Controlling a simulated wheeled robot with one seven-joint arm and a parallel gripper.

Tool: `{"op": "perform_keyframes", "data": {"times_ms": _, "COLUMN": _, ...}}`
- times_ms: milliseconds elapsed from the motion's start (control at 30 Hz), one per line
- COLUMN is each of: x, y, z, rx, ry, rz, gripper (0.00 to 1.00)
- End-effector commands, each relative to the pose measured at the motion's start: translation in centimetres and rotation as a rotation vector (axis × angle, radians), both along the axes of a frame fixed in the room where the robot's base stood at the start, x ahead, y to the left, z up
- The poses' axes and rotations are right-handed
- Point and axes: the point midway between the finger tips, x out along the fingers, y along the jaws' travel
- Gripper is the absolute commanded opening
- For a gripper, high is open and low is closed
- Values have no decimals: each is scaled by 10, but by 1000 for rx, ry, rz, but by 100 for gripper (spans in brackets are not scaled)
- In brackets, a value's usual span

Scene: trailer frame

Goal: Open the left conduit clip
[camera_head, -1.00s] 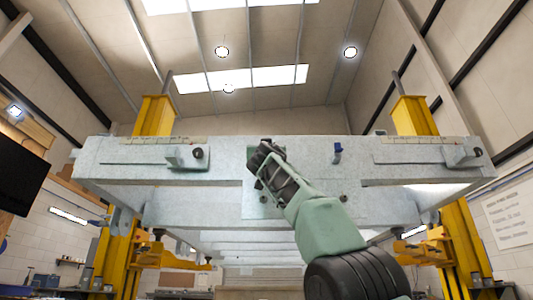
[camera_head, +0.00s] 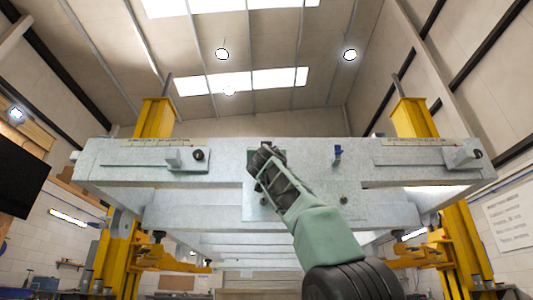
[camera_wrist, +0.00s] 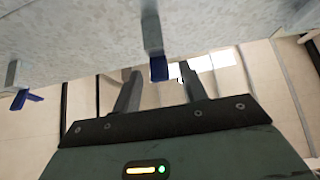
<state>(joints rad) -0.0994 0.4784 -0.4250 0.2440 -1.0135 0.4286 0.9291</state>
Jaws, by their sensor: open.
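Two clips with blue levers show in the wrist view. One clip (camera_wrist: 158,68) lies between my two fingers, its grey body running up onto the pale metal beam. The other clip (camera_wrist: 27,98) is off to the left in that view. In the head view one clip (camera_head: 337,152) shows on the beam's front face, right of my gripper. The left clip is hidden behind my gripper there. My gripper (camera_head: 264,152) is open in front of the beam's middle, with a finger on either side of the nearer clip. I cannot tell whether they touch it.
The pale trailer beam (camera_head: 220,155) spans the head view. Open room lies below and in front of the beam.

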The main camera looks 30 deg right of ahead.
Motion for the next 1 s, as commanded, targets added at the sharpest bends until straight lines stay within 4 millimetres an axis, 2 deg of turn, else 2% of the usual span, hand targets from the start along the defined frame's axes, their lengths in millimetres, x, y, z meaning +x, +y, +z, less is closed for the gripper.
{"op": "perform_keyframes", "data": {"times_ms": 267, "x": -12, "y": 8, "z": -17, "rx": 0, "ry": -1, "rz": 1, "gripper": 43}}
{"op": "perform_keyframes", "data": {"times_ms": 1000, "x": -84, "y": 57, "z": -87, "rx": 0, "ry": -1, "rz": 3, "gripper": 43}}
